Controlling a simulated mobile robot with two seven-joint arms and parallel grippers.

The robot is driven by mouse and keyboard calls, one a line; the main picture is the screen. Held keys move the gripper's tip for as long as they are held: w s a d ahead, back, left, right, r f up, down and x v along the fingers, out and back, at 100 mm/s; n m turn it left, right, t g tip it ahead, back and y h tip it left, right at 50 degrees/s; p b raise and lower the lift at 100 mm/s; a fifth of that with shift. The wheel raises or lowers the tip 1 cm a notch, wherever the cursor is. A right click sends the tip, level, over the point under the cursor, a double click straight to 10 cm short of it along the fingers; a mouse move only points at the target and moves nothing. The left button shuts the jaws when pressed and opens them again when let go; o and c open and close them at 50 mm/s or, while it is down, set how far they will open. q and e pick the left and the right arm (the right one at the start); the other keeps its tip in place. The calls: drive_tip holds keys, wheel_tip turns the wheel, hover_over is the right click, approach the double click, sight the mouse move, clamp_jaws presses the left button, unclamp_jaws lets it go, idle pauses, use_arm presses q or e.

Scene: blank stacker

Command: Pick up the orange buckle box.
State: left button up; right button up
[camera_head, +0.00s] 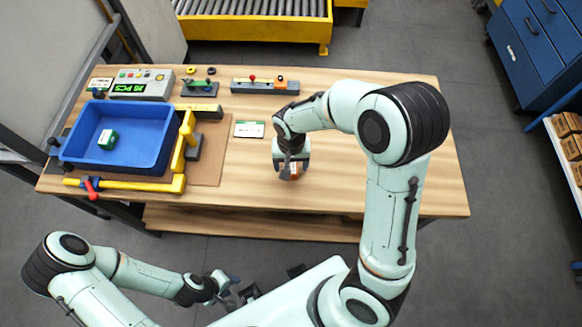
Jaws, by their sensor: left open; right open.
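The orange buckle box (295,171) sits on the wooden table right of the table's middle, mostly hidden under my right gripper. A small orange and white part of it shows by the fingers. My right gripper (290,176) is open and points down at the box, with its fingers close about it. Whether they touch the box I cannot tell. My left gripper (231,287) is open and empty, low in front of the table and well away from the box.
A blue bin (72,146) with a green box (108,139) stands at the table's left, beside a yellow fixture (181,150). A white card (249,129) lies left of my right gripper. A control box (142,85) and small fixtures line the back edge. The table's right end is clear.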

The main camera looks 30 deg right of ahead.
wheel_tip(320, 180, down, 2)
drive_tip(key=shift+f, duration=0.1)
drive_tip(key=shift+c, duration=0.3)
drive_tip(key=c, duration=1.1)
drive_tip(key=shift+w+r, duration=0.1)
drive_tip(key=shift+r, duration=0.1)
